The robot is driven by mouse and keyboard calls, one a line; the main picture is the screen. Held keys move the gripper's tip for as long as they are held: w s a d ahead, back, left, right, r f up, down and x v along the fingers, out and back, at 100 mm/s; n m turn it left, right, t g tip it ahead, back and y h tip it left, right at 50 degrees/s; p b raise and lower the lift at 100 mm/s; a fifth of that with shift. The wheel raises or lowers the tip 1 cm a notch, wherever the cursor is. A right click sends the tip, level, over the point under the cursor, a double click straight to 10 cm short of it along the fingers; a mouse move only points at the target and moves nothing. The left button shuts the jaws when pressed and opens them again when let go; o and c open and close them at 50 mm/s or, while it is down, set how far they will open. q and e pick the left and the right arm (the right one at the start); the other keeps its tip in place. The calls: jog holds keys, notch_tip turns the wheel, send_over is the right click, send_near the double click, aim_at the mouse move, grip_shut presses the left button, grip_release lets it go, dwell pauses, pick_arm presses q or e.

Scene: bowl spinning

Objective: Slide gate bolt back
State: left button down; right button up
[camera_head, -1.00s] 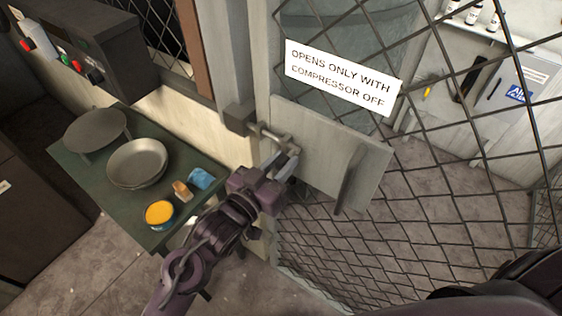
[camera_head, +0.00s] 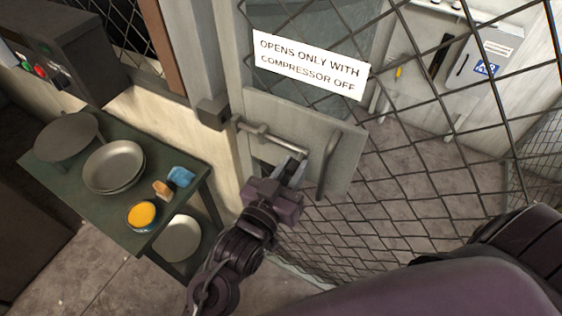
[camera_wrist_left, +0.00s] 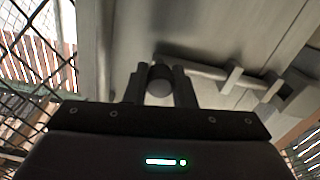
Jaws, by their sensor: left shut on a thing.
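The gate bolt (camera_head: 270,137) is a grey metal rod lying across a pale plate (camera_head: 345,160) on the mesh gate. Its left end shows close to the dark keeper block (camera_head: 213,113) on the post; I cannot tell whether any of it is still inside. My left gripper (camera_head: 291,173) is at the bolt's right end, shut on its knob. In the left wrist view, the round knob (camera_wrist_left: 160,86) sits between the two fingers, and the rod (camera_wrist_left: 195,70) runs right towards a bracket (camera_wrist_left: 232,80). My right gripper is out of view.
An upright pull handle (camera_head: 328,162) stands just right of my left gripper. A sign (camera_head: 311,67) hangs above, reading "opens only with compressor off". A green table (camera_head: 85,205) with bowls (camera_head: 114,166) and an orange-topped tin (camera_head: 142,215) stands left. My other arm fills the lower right.

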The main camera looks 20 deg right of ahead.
pick_arm(q)
jog(key=shift+s, duration=0.15)
jog(key=c, duration=1.6)
grip_release()
jog(key=shift+d, duration=0.1)
jog(key=shift+c, duration=0.2)
jog(key=o, duration=0.4)
jog(key=shift+s+d, duration=0.1)
jog(key=shift+s, duration=0.05)
jog(key=shift+o, duration=0.2)
jog(key=shift+a+f, duration=0.1)
jog(key=shift+a, duration=0.15)
jog(key=b+v, duration=0.2)
jog(key=v, duration=0.5)
jog(key=shift+s+b, duration=0.2)
jog(key=shift+b, duration=0.15)
